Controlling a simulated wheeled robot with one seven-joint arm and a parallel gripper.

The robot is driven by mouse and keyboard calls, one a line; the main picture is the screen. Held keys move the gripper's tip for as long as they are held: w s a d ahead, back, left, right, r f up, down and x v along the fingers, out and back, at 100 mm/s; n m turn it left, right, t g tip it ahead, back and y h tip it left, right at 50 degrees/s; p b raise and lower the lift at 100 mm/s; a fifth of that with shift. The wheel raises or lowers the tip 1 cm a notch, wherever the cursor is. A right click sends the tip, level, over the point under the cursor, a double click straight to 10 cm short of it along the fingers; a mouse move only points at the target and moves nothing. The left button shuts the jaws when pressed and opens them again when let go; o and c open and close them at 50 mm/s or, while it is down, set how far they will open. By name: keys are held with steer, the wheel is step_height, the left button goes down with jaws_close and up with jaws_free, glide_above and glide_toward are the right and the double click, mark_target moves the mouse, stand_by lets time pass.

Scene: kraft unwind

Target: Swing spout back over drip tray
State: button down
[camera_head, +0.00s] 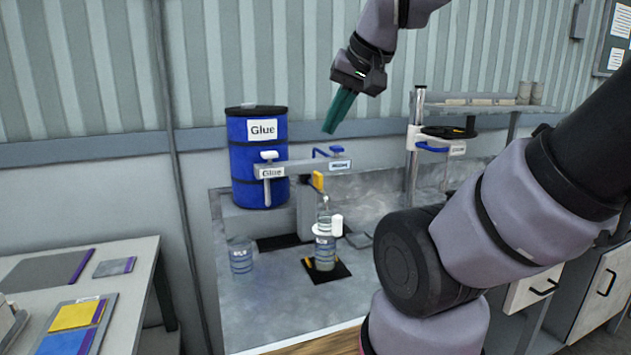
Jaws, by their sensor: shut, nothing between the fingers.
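A blue drum labelled Glue (258,182) stands behind a grey horizontal arm (305,168) carried on a grey post. This arm has a white fitting at its left end, a blue handle and a yellow part (318,182) near the middle. Which part is the spout is unclear. Below it, a clear banded jar (325,252) stands on a black square (340,273). Another dark patch (277,242) lies at the post's foot; I cannot tell which is the drip tray. My gripper (331,129), with green fingers, is shut and empty, above and apart from the grey arm.
A second banded jar (241,256) stands on the grey counter (270,310) at left. A chrome stand (414,150) with a white-and-blue clamp is at right. A side table (128,260) holds coloured pads. My arm hides part of the right counter.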

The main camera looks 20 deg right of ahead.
steer(key=w+a+f+n+g+h, duration=0.2)
steer(key=w+n+g, duration=0.1)
steer(key=w+n, duration=0.7)
steer(key=w+a+f+n+g+h, duration=0.2)
steer(key=w+f+n+g, duration=0.1)
steer(key=w+n, duration=0.7)
steer(key=shift+w+a+f+n+g+h, duration=0.2)
steer(key=shift+f+n+g+h, duration=0.3)
steer(key=shift+n, duration=0.5)
steer(key=shift+s+r, duration=0.1)
glide_above(315, 189)
steer(key=a, duration=0.2)
step_height(315, 189, down, 10)
steer(key=shift+r, duration=0.2)
steer(key=shift+d, duration=0.15)
steer(key=shift+s+d+n, duration=0.1)
steer(key=shift+d+n, duration=0.1)
steer(key=shift+n, duration=0.2)
